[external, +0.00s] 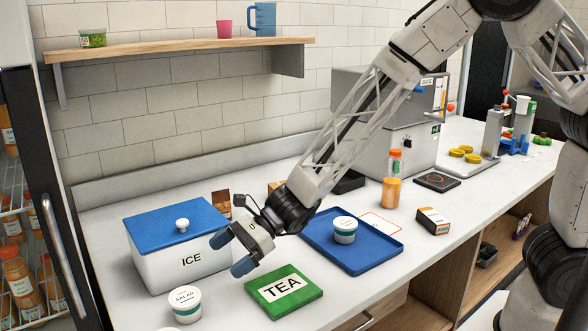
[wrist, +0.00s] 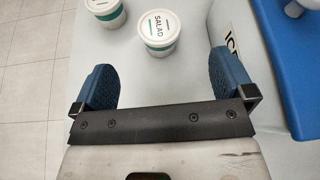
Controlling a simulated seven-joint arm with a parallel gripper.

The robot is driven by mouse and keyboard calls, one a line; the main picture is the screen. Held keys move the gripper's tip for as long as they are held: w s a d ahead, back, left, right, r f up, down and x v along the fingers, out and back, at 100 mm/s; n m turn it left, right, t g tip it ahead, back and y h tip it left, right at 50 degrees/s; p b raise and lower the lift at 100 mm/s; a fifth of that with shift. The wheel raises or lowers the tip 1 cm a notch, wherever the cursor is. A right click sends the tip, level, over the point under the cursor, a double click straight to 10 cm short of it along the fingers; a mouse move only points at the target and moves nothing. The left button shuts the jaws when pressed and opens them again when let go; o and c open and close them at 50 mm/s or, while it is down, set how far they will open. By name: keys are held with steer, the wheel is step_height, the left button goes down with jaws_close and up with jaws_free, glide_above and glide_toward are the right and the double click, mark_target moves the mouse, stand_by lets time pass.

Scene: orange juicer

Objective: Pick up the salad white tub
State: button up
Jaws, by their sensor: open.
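A white tub lettered SALAD (external: 185,304), with a green band, stands upright on the counter in front of the ice box. In the wrist view the SALAD tub (wrist: 158,32) is ahead of my fingers, near the top middle. My gripper (external: 232,252) is open and empty, above and to the right of this tub, beside the ice box. In the wrist view its blue fingers are spread wide, and the gap of my gripper (wrist: 164,80) holds nothing. A similar white tub (wrist: 104,10) stands to its left, cut by the frame edge.
The white ICE box (external: 165,265) with a blue lid is close to my gripper. A green TEA box (external: 283,290) lies to the right. Another white tub (external: 345,230) sits on a blue tray (external: 380,254). The counter's front edge is near the SALAD tub.

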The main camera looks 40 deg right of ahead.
mark_target(192, 293)
steer(key=a+f+m, duration=0.1)
steer(key=a+f, duration=0.1)
steer(key=a+f+m, duration=0.1)
steer(key=f, duration=0.1)
steer(key=shift+s+a+f+t, duration=0.1)
steer(key=shift+s+a+t, duration=0.1)
steer(key=shift+a+t, duration=0.15)
steer(key=shift+a, duration=0.1)
steer(key=shift+x, duration=1.25)
steer(key=shift+x, duration=2.6)
steer(key=c, duration=0.9)
steer(key=shift+c, duration=0.2)
